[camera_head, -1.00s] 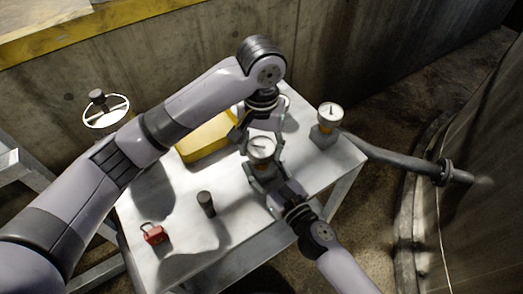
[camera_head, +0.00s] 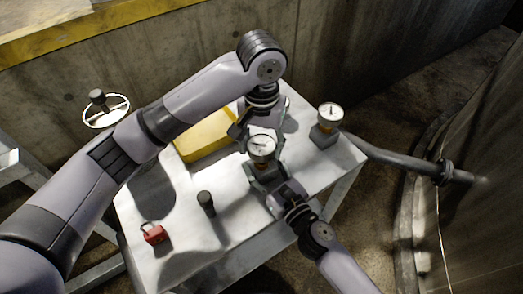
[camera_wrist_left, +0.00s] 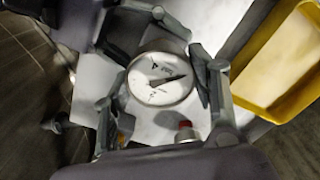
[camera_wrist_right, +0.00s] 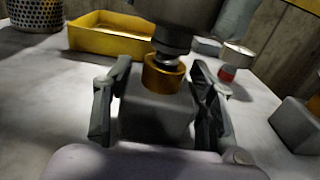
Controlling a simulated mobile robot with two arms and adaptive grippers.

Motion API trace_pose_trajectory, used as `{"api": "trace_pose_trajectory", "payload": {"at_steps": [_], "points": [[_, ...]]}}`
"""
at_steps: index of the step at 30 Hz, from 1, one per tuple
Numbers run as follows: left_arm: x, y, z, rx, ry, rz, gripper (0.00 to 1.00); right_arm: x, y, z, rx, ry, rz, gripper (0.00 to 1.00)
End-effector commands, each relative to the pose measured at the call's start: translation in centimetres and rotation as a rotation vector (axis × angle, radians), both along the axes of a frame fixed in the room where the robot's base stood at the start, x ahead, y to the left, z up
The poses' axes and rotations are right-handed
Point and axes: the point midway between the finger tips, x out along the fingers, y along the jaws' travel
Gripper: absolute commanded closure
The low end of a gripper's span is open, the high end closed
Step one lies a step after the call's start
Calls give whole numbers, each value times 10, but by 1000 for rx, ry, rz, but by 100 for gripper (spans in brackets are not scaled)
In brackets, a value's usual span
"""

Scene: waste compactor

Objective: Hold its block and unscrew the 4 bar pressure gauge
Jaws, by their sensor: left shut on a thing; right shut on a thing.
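A round white-faced pressure gauge (camera_head: 262,147) stands at the middle of the table; its dial and needle show in the left wrist view (camera_wrist_left: 160,78). Its bar marking is too small to read. My left gripper (camera_head: 256,128) reaches over from behind and is shut on the gauge, with fingers either side of the dial. The gauge's grey block (camera_wrist_right: 157,108) has a brass collar (camera_wrist_right: 164,73), with a short silver stem visible above it. My right gripper (camera_wrist_right: 158,110) is shut on this block from the front. A second gauge (camera_head: 330,112) stands on its own block at the right.
A yellow tray (camera_head: 204,140) lies behind and left. A dark-capped cylinder (camera_head: 206,203) and a red padlock (camera_head: 154,234) are on the front left of the metal table (camera_head: 185,259). A handwheel (camera_head: 107,122) is beyond the left edge, and a pipe (camera_head: 400,162) runs off right.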

Motion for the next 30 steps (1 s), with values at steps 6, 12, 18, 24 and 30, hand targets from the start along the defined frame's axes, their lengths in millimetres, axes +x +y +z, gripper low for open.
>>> {"api": "trace_pose_trajectory", "payload": {"at_steps": [6, 12, 18, 24, 30], "points": [[1, 0, 9, 0, -4, 1, 80, 0, 0, 0, 0, 1, 0, 80], [1, 0, 17, 0, -3, 0, 80, 0, 0, -1, 0, 1, 0, 80], [1, 0, 25, 0, -2, 0, 80, 0, 0, -1, 0, 1, 0, 80], [1, 0, 33, 0, -2, 0, 80, 0, 0, -1, 0, 1, 0, 80], [1, 0, 41, 0, -2, 0, 80, 0, 0, -1, 0, 1, 0, 80]]}}
